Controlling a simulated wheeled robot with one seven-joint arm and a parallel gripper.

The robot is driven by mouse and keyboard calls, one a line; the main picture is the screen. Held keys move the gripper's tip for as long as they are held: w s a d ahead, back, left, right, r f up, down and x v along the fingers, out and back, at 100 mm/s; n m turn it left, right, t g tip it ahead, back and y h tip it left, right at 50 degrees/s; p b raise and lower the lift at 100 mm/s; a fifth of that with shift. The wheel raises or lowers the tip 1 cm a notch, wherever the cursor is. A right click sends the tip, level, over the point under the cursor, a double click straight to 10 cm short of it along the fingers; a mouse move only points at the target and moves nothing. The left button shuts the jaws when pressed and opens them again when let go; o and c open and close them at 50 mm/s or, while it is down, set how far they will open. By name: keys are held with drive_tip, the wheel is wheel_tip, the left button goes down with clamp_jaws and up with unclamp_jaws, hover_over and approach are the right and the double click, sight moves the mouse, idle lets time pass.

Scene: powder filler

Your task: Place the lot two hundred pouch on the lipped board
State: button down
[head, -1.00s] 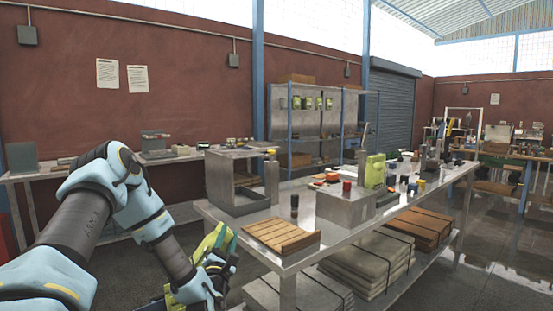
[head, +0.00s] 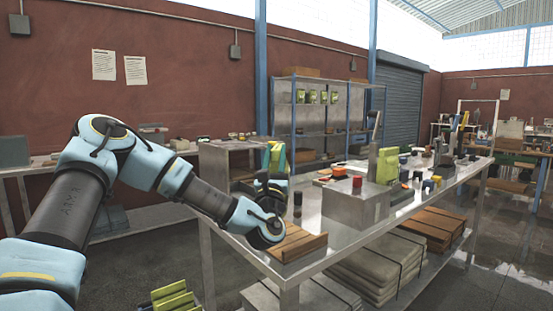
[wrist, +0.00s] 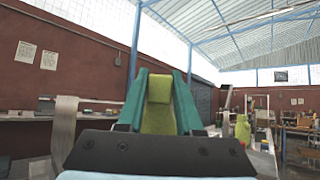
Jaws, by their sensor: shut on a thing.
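My gripper (head: 275,156) is raised at the near left end of the metal table, its teal fingers pointing up and away. It is shut on a yellow-green pouch (wrist: 160,112), which shows between the teal fingers in the wrist view. Its lot marking cannot be read. The slatted wooden board (head: 303,243), likely the lipped board, lies on the table's near corner. My wrist partly covers its left side. The held pouch is above and behind the board, apart from it.
A metal box (head: 352,204) with a red knob stands right of the board, with a dark cylinder (head: 297,205) beside it. A larger yellow-green container (head: 387,165) stands behind. More green pouches (head: 173,299) show at the bottom left. Several pouches (head: 312,97) stand on the back shelf.

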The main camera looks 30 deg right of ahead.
wheel_tip(320, 180, down, 7)
drive_tip(key=b, duration=0.3)
drive_tip(key=shift+r, duration=0.2)
drive_tip(key=shift+f+b, duration=0.7)
idle(0.4)
drive_tip(key=shift+c, duration=2.4)
unclamp_jaws()
drive_tip(key=b+v, duration=0.4)
drive_tip(key=v, duration=0.6)
drive_tip(key=shift+s+a+f, duration=0.2)
drive_tip(key=shift+s+a, duration=0.05)
